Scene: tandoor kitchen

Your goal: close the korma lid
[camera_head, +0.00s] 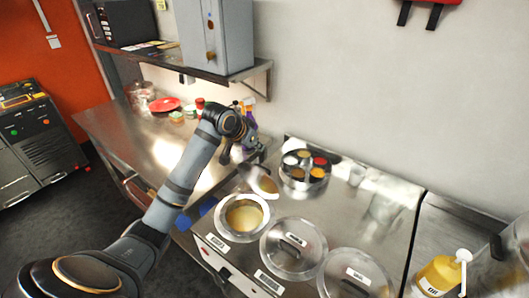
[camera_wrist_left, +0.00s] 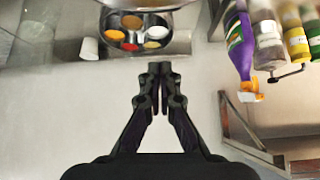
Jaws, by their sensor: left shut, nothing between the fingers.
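An open round pot (camera_head: 245,217) with yellow-orange food sits in the steel counter, at the left end of a row of three. What looks like its raised lid (camera_head: 264,184) stands tilted up behind it; its edges are hard to make out. I cannot read which label says korma. My left gripper (camera_head: 250,146) is behind and above the raised lid, near the wall side of the counter. In the left wrist view its fingertips (camera_wrist_left: 160,70) are together and empty. My right gripper is in neither view.
Two lidded pots (camera_head: 293,248) (camera_head: 354,277) stand to the right. A round spice tray (camera_head: 304,182) with several cups is behind; it also shows in the left wrist view (camera_wrist_left: 137,9). A purple bottle (camera_wrist_left: 240,48) and jars stand near the gripper. An oil bottle (camera_head: 439,273) is far right.

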